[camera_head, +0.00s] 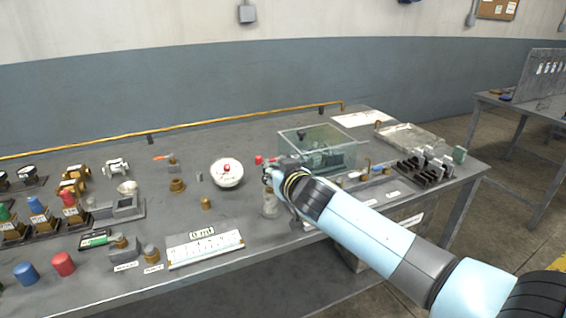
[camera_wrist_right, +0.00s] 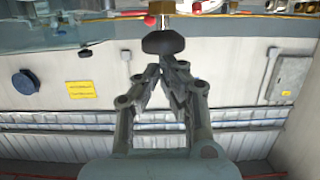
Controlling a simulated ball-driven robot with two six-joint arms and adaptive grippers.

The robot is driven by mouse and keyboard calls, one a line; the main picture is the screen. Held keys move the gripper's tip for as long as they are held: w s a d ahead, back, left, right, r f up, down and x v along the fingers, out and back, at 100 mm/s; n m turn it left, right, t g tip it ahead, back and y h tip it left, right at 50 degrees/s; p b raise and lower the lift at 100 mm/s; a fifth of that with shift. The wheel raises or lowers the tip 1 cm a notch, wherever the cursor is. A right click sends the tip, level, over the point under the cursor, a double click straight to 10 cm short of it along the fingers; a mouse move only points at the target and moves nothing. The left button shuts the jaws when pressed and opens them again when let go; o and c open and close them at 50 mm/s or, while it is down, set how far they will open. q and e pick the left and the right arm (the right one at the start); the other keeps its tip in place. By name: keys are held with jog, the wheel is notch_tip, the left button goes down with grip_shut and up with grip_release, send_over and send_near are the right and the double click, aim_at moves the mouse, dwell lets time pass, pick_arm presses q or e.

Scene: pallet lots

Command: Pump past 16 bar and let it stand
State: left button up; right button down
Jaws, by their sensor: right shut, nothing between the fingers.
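A round white dial (camera_head: 227,175) with a red centre stands mid-bench in the head view; its reading is too small to make out. A clear box (camera_head: 335,160) stands to its right with dark parts inside. My right gripper (camera_head: 272,176) is beside the box's front left corner, near a small red knob (camera_head: 258,160). In the right wrist view its fingers (camera_wrist_right: 165,64) are shut and empty. A black knob (camera_wrist_right: 163,43) on a brass stem lies just beyond the tips; I cannot tell if they touch. My left gripper is not in view.
A white scale plate (camera_head: 205,249) lies at the bench front. Valves, cylinders (camera_head: 64,263) and fittings crowd the left. A yellow pipe (camera_head: 200,128) runs along the back edge.

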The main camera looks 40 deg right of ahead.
notch_tip(320, 180, up, 4)
jog(key=p, duration=0.2)
jog(key=shift+p, duration=0.35)
pick_arm(q)
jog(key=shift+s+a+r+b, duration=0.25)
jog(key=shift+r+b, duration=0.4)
jog(key=shift+b, duration=0.4)
pick_arm(e)
jog(key=v, duration=0.9)
jog(key=shift+s+f, duration=0.3)
jog(key=shift+s, duration=0.15)
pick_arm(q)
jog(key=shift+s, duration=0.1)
pick_arm(e)
jog(key=shift+a, duration=0.1)
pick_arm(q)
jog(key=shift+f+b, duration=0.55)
pick_arm(e)
jog(key=r, duration=0.3)
jog(key=shift+s+a+r, duration=0.15)
jog(key=shift+s+r, duration=0.05)
